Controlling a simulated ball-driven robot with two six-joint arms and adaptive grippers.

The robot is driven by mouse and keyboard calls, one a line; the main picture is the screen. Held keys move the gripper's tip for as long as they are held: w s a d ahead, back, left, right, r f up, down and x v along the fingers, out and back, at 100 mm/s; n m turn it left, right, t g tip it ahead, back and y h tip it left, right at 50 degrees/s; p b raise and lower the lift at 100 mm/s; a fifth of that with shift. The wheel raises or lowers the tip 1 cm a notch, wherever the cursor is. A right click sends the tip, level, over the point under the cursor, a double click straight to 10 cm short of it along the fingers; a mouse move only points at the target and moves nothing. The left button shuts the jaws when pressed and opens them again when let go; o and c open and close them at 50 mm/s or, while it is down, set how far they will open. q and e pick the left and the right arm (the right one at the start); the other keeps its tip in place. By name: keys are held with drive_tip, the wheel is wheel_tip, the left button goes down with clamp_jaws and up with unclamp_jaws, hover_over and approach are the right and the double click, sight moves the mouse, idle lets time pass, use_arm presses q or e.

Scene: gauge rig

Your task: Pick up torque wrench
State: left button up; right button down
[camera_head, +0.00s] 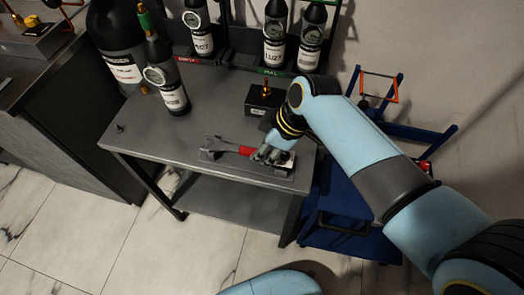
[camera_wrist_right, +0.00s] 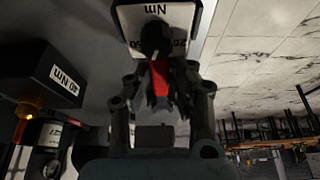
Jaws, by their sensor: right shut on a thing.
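The torque wrench (camera_head: 228,147), with a grey open-ended head and a red handle, lies along a dark flat holder (camera_head: 213,158) on the grey table. My right gripper (camera_head: 268,155) is over the handle near its right end and is shut on it. In the right wrist view, the red handle (camera_wrist_right: 160,82) shows between the fingers of my right gripper (camera_wrist_right: 160,100). Beyond it is a white plate (camera_wrist_right: 155,18) marked Nm with a dark knob. I cannot tell whether the wrench is clear of the holder. My left gripper is not in view.
A black block (camera_head: 262,101) with a brass fitting stands behind my right gripper. A dark bottle with a gauge (camera_head: 168,88) stands at the table's (camera_head: 140,140) left. More gauge bottles stand along the back. A blue cart (camera_head: 345,215) is to the right. The table's front left is mostly clear.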

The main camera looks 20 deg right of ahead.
drive_tip(key=shift+r, duration=0.6)
wheel_tip(320, 180, up, 3)
drive_tip(key=shift+w+f, duration=0.1)
drive_tip(key=shift+f, duration=0.05)
drive_tip(key=s+d+r, duration=0.5)
drive_tip(key=s+r, duration=0.2)
drive_tip(key=s, duration=0.3)
drive_tip(key=shift+s+d, duration=0.15)
drive_tip(key=shift+d, duration=0.25)
drive_tip(key=c, duration=1.7)
unclamp_jaws()
clamp_jaws()
